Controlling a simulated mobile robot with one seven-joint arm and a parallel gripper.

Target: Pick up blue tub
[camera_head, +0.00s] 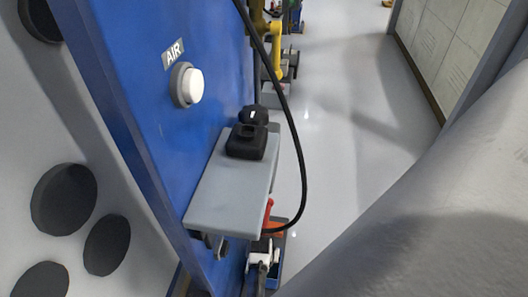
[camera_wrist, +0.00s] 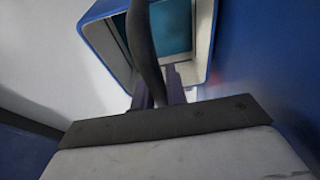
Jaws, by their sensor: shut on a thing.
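The blue tub (camera_wrist: 110,10) fills the top of the wrist view, with a blue rim, pale inner walls and a teal inside. My gripper (camera_wrist: 160,92) is shut on the tub's near edge, its two dark fingers close together there. A black cable hangs in front of the fingers and hides part of the grip and of the tub. In the head view, a small part of the blue tub (camera_head: 274,275) shows low down, below the grey shelf. Its contents cannot be told.
A blue panel (camera_head: 150,100) with a white AIR button (camera_head: 188,86) stands on the left. A grey shelf (camera_head: 225,195) juts from it and bears a black device (camera_head: 247,141). A black cable (camera_head: 297,140) loops beside the shelf. The floor (camera_head: 345,130) to the right is clear.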

